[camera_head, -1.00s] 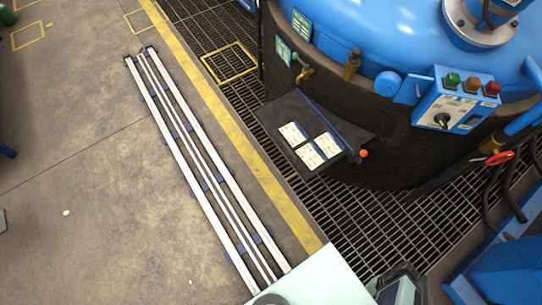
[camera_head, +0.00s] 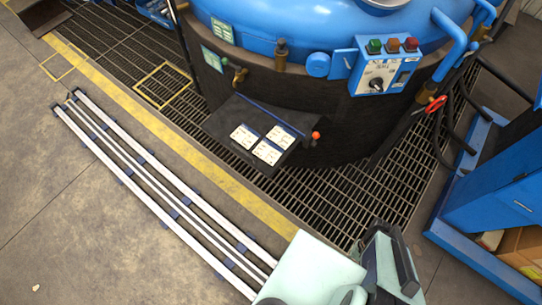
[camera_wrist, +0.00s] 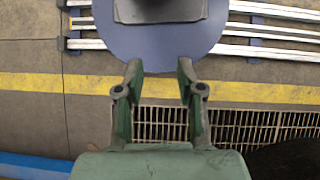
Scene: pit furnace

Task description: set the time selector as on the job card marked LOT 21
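The blue control box (camera_head: 371,68) is on the furnace wall at upper right in the head view. Its pale face carries a dark selector knob (camera_head: 376,84), whose scale is too small to read. Three white job cards, a left one (camera_head: 244,136), a right one (camera_head: 280,137) and a front one (camera_head: 267,152), lie on a black sloped stand. Their print is unreadable, so I cannot tell which is LOT 21. My gripper (camera_wrist: 158,78) shows in the wrist view, fingers apart and empty, above the floor. Neither box nor cards show in that view.
Green, brown and red buttons (camera_head: 392,45) top the box. A red-orange ball knob (camera_head: 315,135) stands beside the card stand. A red valve handle (camera_head: 436,104) and dark hoses are to the right. White floor rails (camera_head: 150,185) run at left. Grating surrounds the furnace.

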